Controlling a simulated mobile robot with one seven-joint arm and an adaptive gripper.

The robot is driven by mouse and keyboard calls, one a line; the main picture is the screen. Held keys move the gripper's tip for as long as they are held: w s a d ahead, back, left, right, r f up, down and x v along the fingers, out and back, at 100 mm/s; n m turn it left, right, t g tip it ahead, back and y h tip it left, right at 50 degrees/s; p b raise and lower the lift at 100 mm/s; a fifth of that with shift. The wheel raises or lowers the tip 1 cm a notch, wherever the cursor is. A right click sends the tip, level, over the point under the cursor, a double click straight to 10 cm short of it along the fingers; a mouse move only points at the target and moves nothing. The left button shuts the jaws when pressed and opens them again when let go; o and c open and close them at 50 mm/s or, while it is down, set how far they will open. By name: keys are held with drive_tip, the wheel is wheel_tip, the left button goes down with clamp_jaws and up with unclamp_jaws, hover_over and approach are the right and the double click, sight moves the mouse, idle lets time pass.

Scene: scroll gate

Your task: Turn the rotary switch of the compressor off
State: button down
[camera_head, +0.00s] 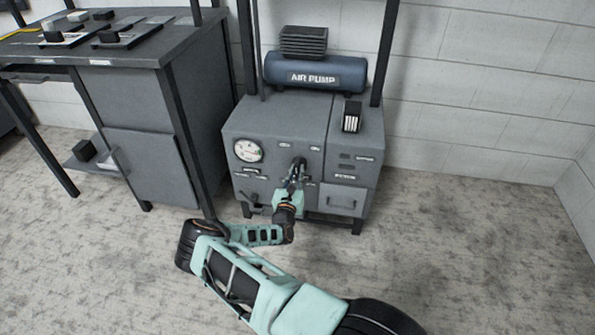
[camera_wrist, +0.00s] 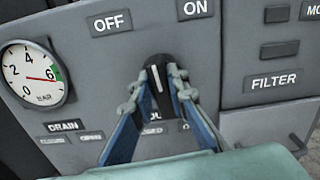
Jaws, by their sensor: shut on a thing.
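The compressor (camera_head: 235,130) is a grey cabinet against the wall, with a blue tank marked AIR PUMP (camera_head: 315,72) on top. Its black rotary switch (camera_wrist: 157,86) is on the front panel, with a white pointer line that stands near upright, tilted slightly left. The OFF label (camera_wrist: 111,22) is up and to the left of the switch, and the ON label (camera_wrist: 195,9) is up and to the right. My gripper (camera_wrist: 160,82) is shut on the switch, one finger on each side.
A pressure gauge (camera_wrist: 33,73) with its needle near 6 is left of the switch. A DRAIN label (camera_wrist: 63,126) is below it, and a FILTER label (camera_wrist: 273,81) is at the right. A grey workbench (camera_head: 130,55) stands left of the compressor. The floor at the right is clear.

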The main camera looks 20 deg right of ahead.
drive_tip(key=n, duration=0.5)
drive_tip(key=shift+a+f+n, duration=0.2)
drive_tip(key=shift+n, duration=0.1)
idle(0.5)
drive_tip(key=c, duration=1.9)
unclamp_jaws()
drive_tip(key=shift+w, duration=0.1)
drive_tip(key=v, duration=1.2)
drive_tip(key=shift+r, duration=0.1)
